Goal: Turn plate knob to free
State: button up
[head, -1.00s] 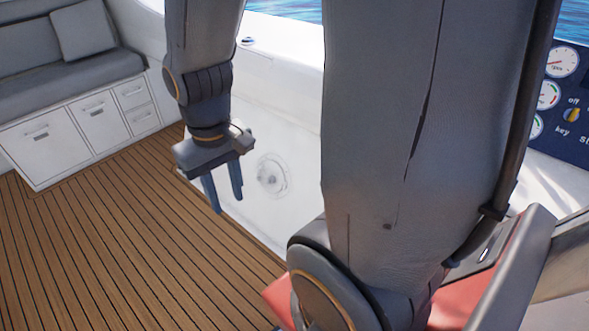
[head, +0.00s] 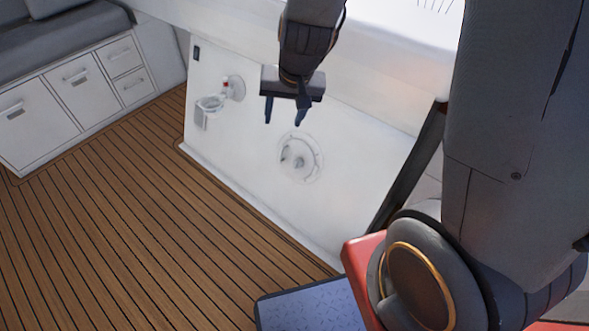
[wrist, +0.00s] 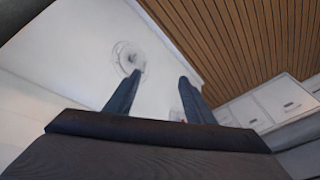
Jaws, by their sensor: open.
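The round white plate (head: 301,158) with a knob (head: 298,158) at its middle is set in the white side panel, right of centre in the head view. The plate also shows in the wrist view (wrist: 126,57), beyond my left-hand finger. My gripper (head: 283,120) is open and empty, with its fingers pointing down. In the head view it appears just above the plate and apart from it. In the wrist view the two fingers (wrist: 162,80) are spread with nothing between them. The knob's exact angle is too small to tell.
A ring-shaped holder (head: 209,103) and a fitting with a red spot (head: 234,88) are on the panel to the left. White drawers (head: 78,95) stand at the far left. A red-edged seat (head: 362,258) is near the front.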

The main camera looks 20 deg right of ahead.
jog(key=w+a+f+m+t+h+b, duration=0.25)
jog(key=w+f+b, duration=0.45)
jog(key=w+f, duration=0.55)
jog(key=m+t+h+b, duration=0.2)
jog(key=m+h+b, duration=0.3)
jog(key=b, duration=0.5)
send_near(295, 165)
jog(key=w+a+r, duration=0.4)
jog(key=w+r, duration=0.2)
jog(key=s+d+f+m+g+h+b, duration=0.1)
jog(key=s+d+f+m+h+b, duration=0.2)
jog(key=f+h+b, duration=0.45)
jog(key=shift+w+d+f+y, duration=0.35)
jog(key=shift+w+d+f, duration=0.2)
jog(key=shift+d+f, duration=0.3)
jog(key=shift+w+d+f+y, duration=0.4)
jog(key=shift+w+d+f, duration=0.2)
jog(key=shift+d, duration=0.35)
jog(key=shift+w+d+f+y, duration=0.35)
jog(key=shift+w+d+f, duration=0.15)
jog(key=shift+d+f, duration=0.35)
jog(key=shift+r, duration=0.1)
jog(key=shift+c, duration=0.5)
jog(key=c, duration=1)
